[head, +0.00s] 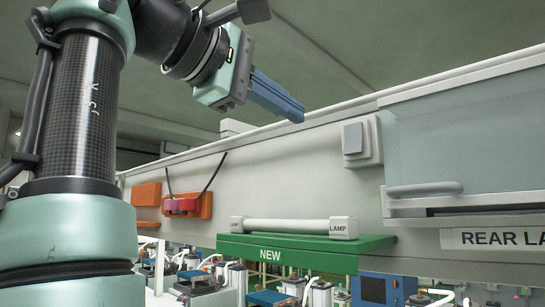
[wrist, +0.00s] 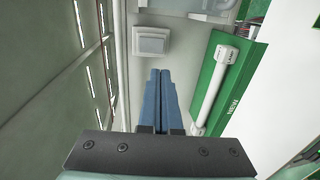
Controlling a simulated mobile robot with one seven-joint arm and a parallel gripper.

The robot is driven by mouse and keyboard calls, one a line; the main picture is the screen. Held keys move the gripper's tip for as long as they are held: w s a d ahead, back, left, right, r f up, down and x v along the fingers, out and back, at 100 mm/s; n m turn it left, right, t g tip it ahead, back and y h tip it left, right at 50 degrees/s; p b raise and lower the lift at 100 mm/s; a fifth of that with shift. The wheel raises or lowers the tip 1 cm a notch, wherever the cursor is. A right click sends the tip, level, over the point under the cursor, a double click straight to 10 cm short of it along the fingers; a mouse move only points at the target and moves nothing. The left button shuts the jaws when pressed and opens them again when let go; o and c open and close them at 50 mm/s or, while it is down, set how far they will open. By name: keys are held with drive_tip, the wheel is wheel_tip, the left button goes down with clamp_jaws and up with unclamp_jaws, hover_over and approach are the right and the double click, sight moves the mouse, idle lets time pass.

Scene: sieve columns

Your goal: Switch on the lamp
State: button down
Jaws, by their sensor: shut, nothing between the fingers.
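A white tube marked LAMP (head: 290,227) lies on a green shelf marked NEW (head: 300,246); the tube also shows in the wrist view (wrist: 213,92). It looks unlit. A pale square switch with a raised plate (head: 361,141) is on the beige wall panel, above and right of the tube; it shows in the wrist view (wrist: 151,43) beyond my fingertips. My gripper (head: 295,114) has blue fingers pressed together, with nothing between them. It is left of the switch and above the tube in the head view, apart from both.
A clear cover with a grey handle (head: 425,188) is at the right, above a label reading "REAR LA", cut off by the frame edge. Orange holders (head: 188,205) with dark cords are on the panel at the left. Open space lies between my fingers and the switch.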

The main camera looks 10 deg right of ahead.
sight(353, 149)
drive_tip(key=shift+s, duration=0.15)
drive_tip(key=shift+d, duration=0.15)
drive_tip(key=p+x, duration=0.7)
drive_tip(key=x, duration=0.5)
drive_tip(key=shift+w+d+r, duration=0.1)
drive_tip(key=shift+w+d, duration=0.1)
drive_tip(key=shift+w, duration=0.2)
drive_tip(key=shift+w+d+f+p, duration=0.25)
drive_tip(key=shift+w+d+p, duration=0.15)
drive_tip(key=shift+d, duration=0.05)
drive_tip(key=shift+s+f+b, duration=0.1)
drive_tip(key=shift+b, duration=0.25)
